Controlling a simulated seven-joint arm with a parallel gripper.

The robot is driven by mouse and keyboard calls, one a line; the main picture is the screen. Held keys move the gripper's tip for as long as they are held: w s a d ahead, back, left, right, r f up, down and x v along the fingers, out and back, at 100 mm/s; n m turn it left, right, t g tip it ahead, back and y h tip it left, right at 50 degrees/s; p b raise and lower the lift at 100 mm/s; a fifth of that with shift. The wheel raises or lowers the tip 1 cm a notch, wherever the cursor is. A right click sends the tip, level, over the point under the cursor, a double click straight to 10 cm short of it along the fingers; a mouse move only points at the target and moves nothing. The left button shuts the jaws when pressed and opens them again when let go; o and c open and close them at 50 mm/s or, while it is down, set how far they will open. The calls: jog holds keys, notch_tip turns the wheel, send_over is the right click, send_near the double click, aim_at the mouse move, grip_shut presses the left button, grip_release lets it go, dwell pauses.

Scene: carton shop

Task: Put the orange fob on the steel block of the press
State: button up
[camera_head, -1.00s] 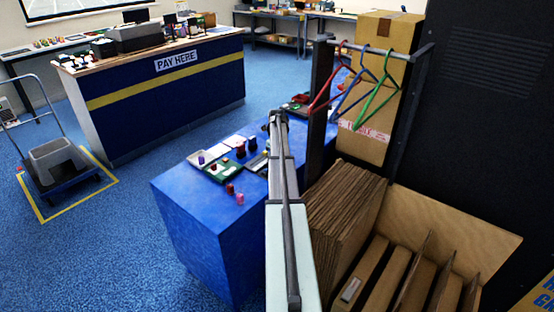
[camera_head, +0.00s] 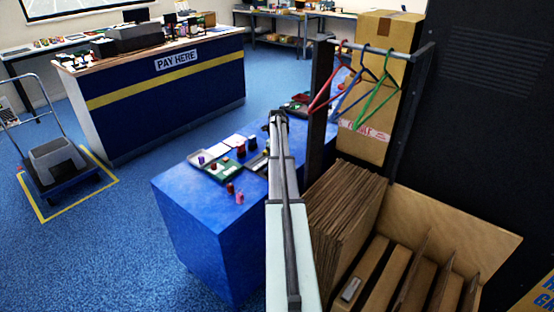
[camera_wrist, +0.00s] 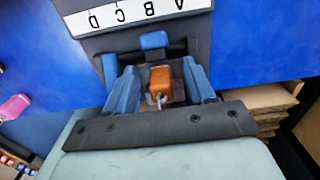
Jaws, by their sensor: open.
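The orange fob (camera_wrist: 160,78) lies in the middle of the wrist view, with a small metal ring at its near end. My gripper (camera_wrist: 152,74) is open, with one blue finger on each side of the fob and a gap showing on both sides. The fob rests on or just above a dark grey surface; I cannot tell which. A dark grey fixture (camera_wrist: 185,35) with a white strip lettered A to D lies beyond it. A blue piece (camera_wrist: 154,41) stands between them. I cannot make out the steel block for certain. My arm hides this spot in the head view.
The blue bench (camera_head: 190,205) carries a tray (camera_head: 208,172) of small parts, a red piece (camera_head: 230,188) and a pink piece (camera_head: 239,198), which also shows in the wrist view (camera_wrist: 14,107). A hanger rail (camera_head: 375,50) and an open carton (camera_head: 470,225) crowd the right.

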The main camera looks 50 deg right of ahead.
notch_tip(320, 180, up, 12)
dwell(0.6)
jog(key=shift+o, duration=0.4)
jog(key=shift+r, duration=0.1)
